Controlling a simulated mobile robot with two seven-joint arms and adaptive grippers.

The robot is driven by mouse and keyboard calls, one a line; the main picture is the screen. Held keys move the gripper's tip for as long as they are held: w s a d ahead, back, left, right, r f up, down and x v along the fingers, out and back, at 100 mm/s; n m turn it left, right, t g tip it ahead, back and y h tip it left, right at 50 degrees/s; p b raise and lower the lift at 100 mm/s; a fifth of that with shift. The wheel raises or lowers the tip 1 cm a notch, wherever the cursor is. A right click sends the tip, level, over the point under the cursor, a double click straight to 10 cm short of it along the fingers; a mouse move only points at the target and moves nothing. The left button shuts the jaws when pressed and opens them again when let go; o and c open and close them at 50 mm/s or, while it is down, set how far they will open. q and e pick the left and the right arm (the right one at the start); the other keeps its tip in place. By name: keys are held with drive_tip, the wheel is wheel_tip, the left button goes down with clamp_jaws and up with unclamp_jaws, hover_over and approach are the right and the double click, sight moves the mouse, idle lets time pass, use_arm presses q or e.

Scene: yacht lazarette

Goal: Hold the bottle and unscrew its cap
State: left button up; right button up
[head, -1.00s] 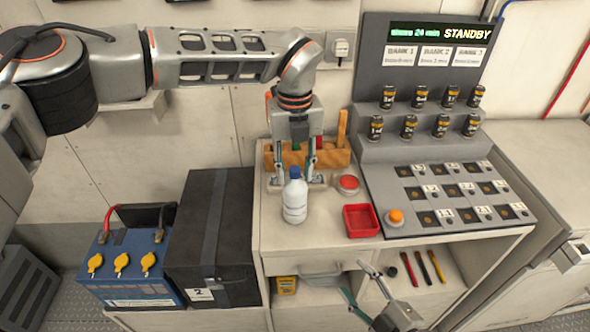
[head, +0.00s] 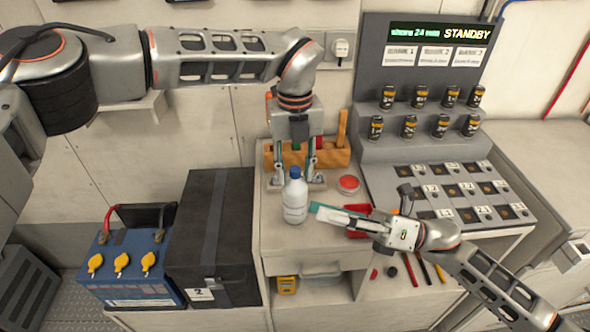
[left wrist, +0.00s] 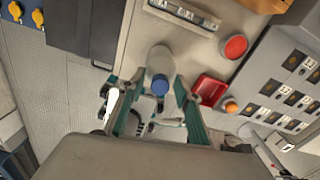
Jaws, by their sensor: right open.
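The white bottle (head: 295,208) with a blue cap (head: 295,173) stands upright at the counter's front left; its cap also shows in the left wrist view (left wrist: 160,86). My left gripper (head: 296,182) points down just behind the bottle, open. In the left wrist view its teal fingers (left wrist: 160,82) are spread, with the bottle showing between their tips; I cannot tell whether they touch it. My right gripper (head: 325,213) comes in from the right, open, its fingertips just right of the bottle's body and below cap height in the picture.
A red tray (head: 358,232) is partly hidden behind my right gripper. A red button (head: 349,183) sits behind it. A wooden tool holder (head: 335,158) stands at the back, and a switch panel with a STANDBY display (head: 440,33) on the right. A black box (head: 208,235) stands left of the counter.

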sight(299, 205)
drive_tip(key=w+d+f+n+g+h, duration=0.1)
drive_tip(key=w+f+n+h, duration=0.1)
drive_tip(key=w+n, duration=0.1)
drive_tip(key=w+d+f+n+g+h, duration=0.1)
drive_tip(key=w+d+f+n+h, duration=0.1)
drive_tip(key=w+f+n+h, duration=0.1)
drive_tip(key=w+d+f+n+g+h, duration=0.1)
drive_tip(key=w+f+n+h, duration=0.1)
drive_tip(key=w, duration=0.4)
drive_tip(key=shift+w+d+f+n+g+h, duration=0.15)
drive_tip(key=shift+n+h, duration=0.2)
drive_tip(key=shift+n, duration=0.3)
drive_tip(key=shift+w+d+n+g+h, duration=0.15)
drive_tip(key=shift+n+h, duration=0.2)
drive_tip(key=shift+n, duration=0.3)
drive_tip(key=shift+x, duration=5)
drive_tip(key=shift+s, duration=0.1)
drive_tip(key=c, duration=0.9)
drive_tip(key=shift+o, duration=0.2)
use_arm(q)
clamp_jaws()
drive_tip(key=shift+o, duration=1)
unclamp_jaws()
